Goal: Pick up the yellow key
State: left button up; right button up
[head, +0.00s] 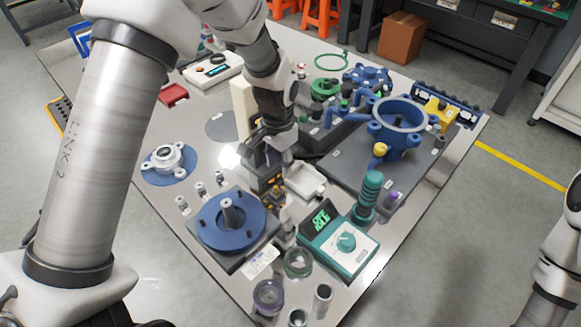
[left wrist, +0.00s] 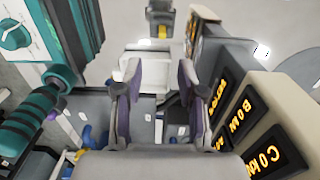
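My left gripper (head: 266,160) points down over the middle of the table, beside a dark box with orange lit displays (head: 268,183). In the left wrist view its two fingers (left wrist: 157,92) stand apart with nothing held between them. A white tray (head: 306,181) lies beside it and shows beyond the fingers in the left wrist view (left wrist: 152,82). I cannot make out a clear key shape. A round yellow piece (head: 380,149) sits at the blue valve body. My right gripper is out of view.
A teal meter (head: 345,243) stands to the right front. A blue disc fixture (head: 228,222) stands at left front. A blue valve body (head: 399,125) stands on a dark plate at right. Lit display panels (left wrist: 235,112) are close beside the right finger. Glass jars (head: 268,297) stand at the front edge.

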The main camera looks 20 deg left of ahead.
aim_at(276, 187)
pick_arm(q)
jog(key=f, duration=0.1)
jog(key=s+f, duration=0.1)
jog(key=f, duration=0.1)
jog(key=shift+s+a+f, duration=0.15)
jog(key=shift+s+a, duration=0.05)
jog(key=shift+s, duration=0.1)
jog(key=f, duration=0.3)
jog(key=shift+w+a+f+p, duration=0.1)
jog(key=shift+w+f+p, duration=0.15)
jog(key=shift+p, duration=0.1)
jog(key=shift+w+f, duration=0.1)
jog(key=shift+f, duration=0.2)
jog(key=shift+r, duration=0.15)
jog(key=shift+s, duration=0.2)
grip_shut()
